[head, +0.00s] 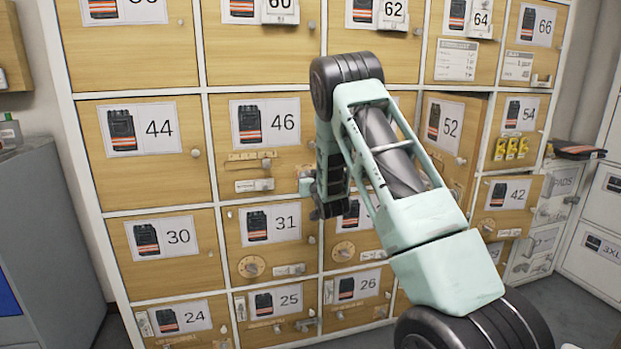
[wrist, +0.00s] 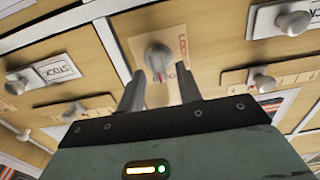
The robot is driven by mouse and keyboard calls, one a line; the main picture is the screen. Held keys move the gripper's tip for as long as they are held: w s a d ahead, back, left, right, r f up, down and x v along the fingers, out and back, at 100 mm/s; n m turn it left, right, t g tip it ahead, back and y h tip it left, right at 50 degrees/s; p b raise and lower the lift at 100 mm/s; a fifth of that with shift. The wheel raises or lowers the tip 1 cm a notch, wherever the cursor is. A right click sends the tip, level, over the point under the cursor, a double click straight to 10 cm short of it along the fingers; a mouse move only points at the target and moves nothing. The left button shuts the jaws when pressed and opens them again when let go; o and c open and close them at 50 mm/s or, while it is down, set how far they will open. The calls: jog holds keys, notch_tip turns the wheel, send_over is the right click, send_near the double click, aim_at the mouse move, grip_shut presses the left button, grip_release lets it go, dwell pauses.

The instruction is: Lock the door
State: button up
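In the wrist view a grey turn knob (wrist: 158,58) sits on a light plate (wrist: 181,42) with red lettering, partly readable as "LOCK", on a wooden locker door. A red mark shows on the knob's lower end. In the head view my gripper (head: 316,190) is beside the doors, right of door 46 (head: 265,130). My arm hides the door behind it, so its number is unclear.
Neighbouring doors carry knobs and sliding latches, such as the one on door 46 (head: 264,163) and the white knob (wrist: 292,22) in the wrist view. Door 52 (head: 448,125) and door 42 (head: 508,193) look slightly ajar. A grey cabinet (head: 45,230) stands at left.

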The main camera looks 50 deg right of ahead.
grip_shut()
jog(key=shift+a+n, duration=0.1)
jog(key=shift+n, duration=0.3)
jog(key=n+b, duration=0.1)
jog(key=n, duration=0.4)
jog(key=n+b, duration=0.2)
jog(key=n, duration=0.4)
jog(key=f+n+b, duration=0.1)
jog(key=n+b, duration=0.1)
jog(key=n, duration=0.4)
jog(key=shift+w+a, duration=0.3)
jog(key=shift+a, duration=0.1)
jog(key=shift+n, duration=0.3)
jog(key=shift+o, duration=0.5)
grip_release()
